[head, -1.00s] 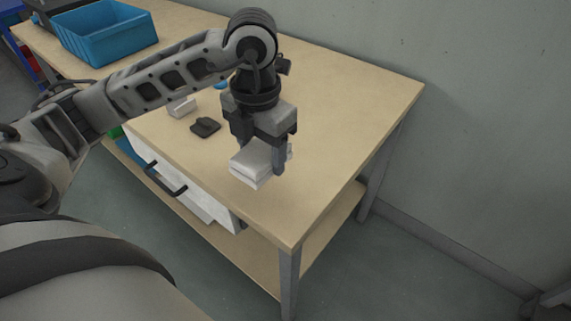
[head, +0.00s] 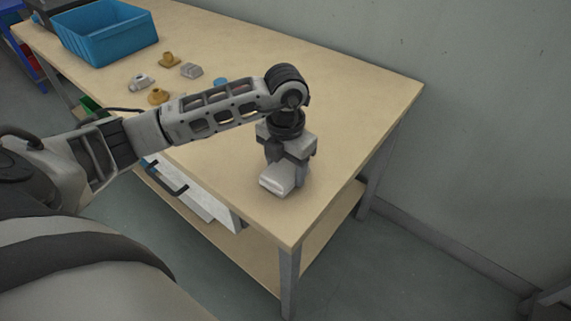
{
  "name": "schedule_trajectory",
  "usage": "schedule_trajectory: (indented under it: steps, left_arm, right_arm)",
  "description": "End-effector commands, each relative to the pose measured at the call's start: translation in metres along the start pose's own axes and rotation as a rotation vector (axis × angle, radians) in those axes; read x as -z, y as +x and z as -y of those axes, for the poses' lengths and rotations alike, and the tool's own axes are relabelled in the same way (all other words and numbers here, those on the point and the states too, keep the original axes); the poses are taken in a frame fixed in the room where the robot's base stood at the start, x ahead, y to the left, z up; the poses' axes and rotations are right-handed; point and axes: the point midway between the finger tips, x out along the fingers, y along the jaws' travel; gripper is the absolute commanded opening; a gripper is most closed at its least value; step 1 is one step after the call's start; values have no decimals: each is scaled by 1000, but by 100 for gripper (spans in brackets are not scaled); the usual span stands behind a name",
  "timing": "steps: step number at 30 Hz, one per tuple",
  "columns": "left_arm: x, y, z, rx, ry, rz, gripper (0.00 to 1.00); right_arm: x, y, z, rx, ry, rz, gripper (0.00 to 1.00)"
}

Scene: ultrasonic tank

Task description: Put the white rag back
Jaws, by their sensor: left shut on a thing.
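The white rag (head: 273,186) is a small folded white block near the right front corner of the wooden table (head: 330,115). My left gripper (head: 285,180) points down and is shut on the rag; the fingers hide its rear part. The rag is at or just above the tabletop; I cannot tell whether it touches. My right gripper is not in view.
A blue bin (head: 110,40) stands at the far left of the table. Brass pieces (head: 168,60) and grey pieces (head: 191,71) lie behind my left arm. A drawer with a dark handle (head: 168,180) is under the front edge. The table's right side is clear.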

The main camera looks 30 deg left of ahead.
Motion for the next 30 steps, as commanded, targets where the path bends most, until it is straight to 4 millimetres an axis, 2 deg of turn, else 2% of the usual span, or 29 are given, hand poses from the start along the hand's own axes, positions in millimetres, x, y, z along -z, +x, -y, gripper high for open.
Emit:
schedule_trajectory:
  steps: [5, 6, 7, 8, 15, 20, 23, 30]
  left_arm:
    - [0, 5, 0, -1, 0, 0, 37]
    - [0, 3, 0, -1, 0, 0, 70]
    - [0, 3, 0, -1, 0, 0, 78]
    - [0, 3, 0, -1, 0, 0, 80]
    - [0, 2, 0, -1, -1, 0, 80]
    - [0, -8, -1, -1, -1, 2, 80]
    - [-1, -24, -1, -2, 1, 5, 80]
    - [-1, -78, 0, -1, 0, 7, 80]
  right_arm:
    - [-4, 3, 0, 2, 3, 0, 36]
    - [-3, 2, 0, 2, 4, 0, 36]
    - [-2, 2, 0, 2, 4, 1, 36]
    - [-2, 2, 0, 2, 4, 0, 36]
    - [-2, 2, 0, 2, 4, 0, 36]
    - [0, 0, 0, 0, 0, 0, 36]
    - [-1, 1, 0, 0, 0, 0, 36]
    - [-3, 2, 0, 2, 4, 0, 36]
